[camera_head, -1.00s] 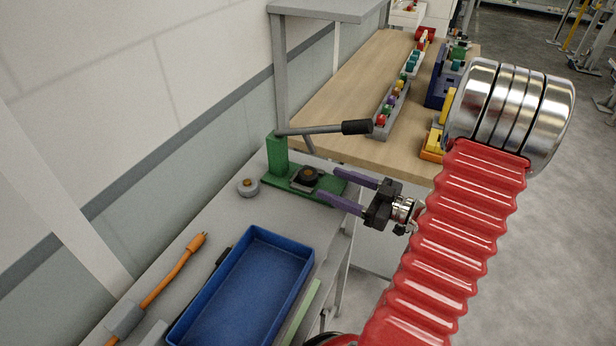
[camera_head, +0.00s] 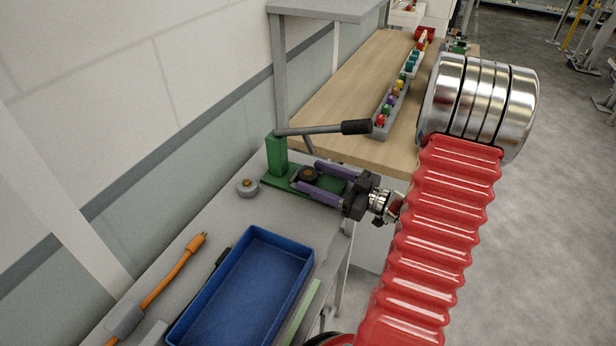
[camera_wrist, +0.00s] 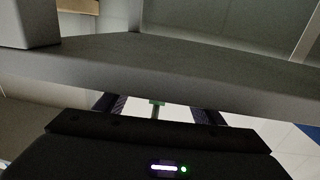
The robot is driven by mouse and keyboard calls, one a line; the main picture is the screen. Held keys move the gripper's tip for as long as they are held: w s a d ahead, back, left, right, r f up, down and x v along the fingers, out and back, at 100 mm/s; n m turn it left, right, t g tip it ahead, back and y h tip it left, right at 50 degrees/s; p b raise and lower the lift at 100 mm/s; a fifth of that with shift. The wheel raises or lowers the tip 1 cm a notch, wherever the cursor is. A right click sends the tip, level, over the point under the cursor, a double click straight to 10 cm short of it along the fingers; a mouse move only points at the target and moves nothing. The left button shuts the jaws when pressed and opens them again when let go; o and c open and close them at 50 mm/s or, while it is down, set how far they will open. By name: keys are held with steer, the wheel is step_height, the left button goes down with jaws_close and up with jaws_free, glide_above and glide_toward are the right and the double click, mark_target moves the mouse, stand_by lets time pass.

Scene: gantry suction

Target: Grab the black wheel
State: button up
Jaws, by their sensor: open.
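The black wheel (camera_head: 309,174), with an orange-brown centre, sits on the base of a green press (camera_head: 277,156) with a grey lever and black handle (camera_head: 356,127). My gripper (camera_head: 305,179) is open, its two purple fingers reaching left over the green base. In the head view the fingertips lie on either side of the wheel; the near finger hides part of its surroundings. I cannot tell whether they touch it. In the wrist view only parts of the dark purple fingers (camera_wrist: 160,104) show, and the wheel is not visible there.
A grey round piece with an orange top (camera_head: 247,187) stands left of the press. A blue tray (camera_head: 250,290) and an orange cable tool (camera_head: 172,272) lie on the grey bench nearer me. A wooden table (camera_head: 350,85) with a rack of coloured parts stands behind.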

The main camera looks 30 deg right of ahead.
stand_by(0.5)
steer(key=c, duration=1.2)
steer(key=shift+r, duration=0.15)
steer(key=shift+s+d+r, duration=0.1)
steer(key=shift+s+r, duration=0.1)
steer(key=shift+r, duration=0.3)
step_height(320, 180, up, 6)
steer(key=v, duration=0.6)
steer(key=d+v, duration=0.1)
steer(key=v, duration=1.2)
steer(key=shift+w+d+f, duration=0.1)
steer(key=shift+w+d, duration=0.05)
steer(key=shift+d, duration=0.2)
